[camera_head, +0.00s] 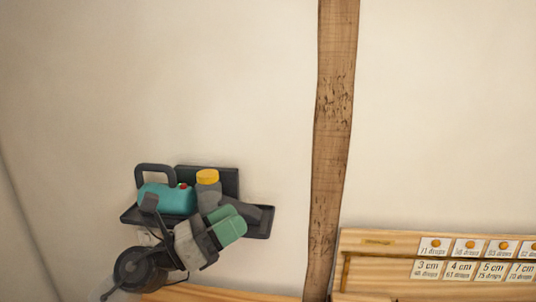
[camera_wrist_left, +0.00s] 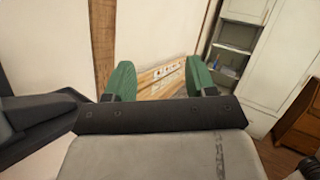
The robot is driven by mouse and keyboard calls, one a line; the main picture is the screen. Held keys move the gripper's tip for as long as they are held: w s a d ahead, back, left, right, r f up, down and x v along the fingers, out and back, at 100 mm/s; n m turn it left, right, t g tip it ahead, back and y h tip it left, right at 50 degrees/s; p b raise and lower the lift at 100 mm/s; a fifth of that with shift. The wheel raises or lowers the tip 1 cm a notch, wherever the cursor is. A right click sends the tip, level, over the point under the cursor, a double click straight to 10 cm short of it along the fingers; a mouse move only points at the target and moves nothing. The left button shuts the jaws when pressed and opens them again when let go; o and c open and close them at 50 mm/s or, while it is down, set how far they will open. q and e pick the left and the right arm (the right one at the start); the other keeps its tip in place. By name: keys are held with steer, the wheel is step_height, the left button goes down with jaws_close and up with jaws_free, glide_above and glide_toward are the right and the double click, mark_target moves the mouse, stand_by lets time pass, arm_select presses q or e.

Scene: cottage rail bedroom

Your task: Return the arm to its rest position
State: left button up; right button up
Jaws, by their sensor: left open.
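My left gripper (camera_head: 229,223) is at the lower left of the head view, its green fingers pointing to the right. It is in front of a black wall shelf (camera_head: 262,222). In the left wrist view the two green fingers of my gripper (camera_wrist_left: 160,82) are spread apart with nothing between them. My left arm comes in from the lower left. My right gripper is in neither view.
The shelf holds a teal container (camera_head: 165,199) with a dark handle, and a grey bottle with a yellow cap (camera_head: 207,176). A wooden post (camera_head: 333,120) runs up the wall. A wooden headboard-like panel (camera_head: 380,243) bears cards. The wrist view shows a white cabinet (camera_wrist_left: 262,55) and wooden drawers (camera_wrist_left: 302,128).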

arm_select(q)
steer(key=s+a+f+n+t+y, duration=0.2)
steer(key=a+f+n+y, duration=0.35)
steer(key=n, duration=0.65)
steer(key=s+a+f+n+t+y, duration=0.25)
steer(key=f+n+y, duration=0.5)
steer(key=n, duration=0.45)
steer(key=s+a+f+n+t+y, duration=0.15)
steer(key=a+f+n+y, duration=0.45)
steer(key=n, duration=0.6)
steer(key=s+f+n+g, duration=0.4)
steer(key=s+f+g, duration=0.3)
steer(key=s, duration=0.4)
steer(key=s+f+n+g, duration=0.45)
steer(key=s+f, duration=0.35)
steer(key=s, duration=0.3)
step_height(320, 180, down, 27)
steer(key=s+g, duration=0.1)
steer(key=g, duration=0.1)
steer(key=s+a+f+m+g, duration=0.1)
steer(key=s+a+f, duration=0.1)
steer(key=s+f, duration=1.4)
steer(key=shift+a+y+b, duration=0.3)
steer(key=shift+a+b, duration=0.05)
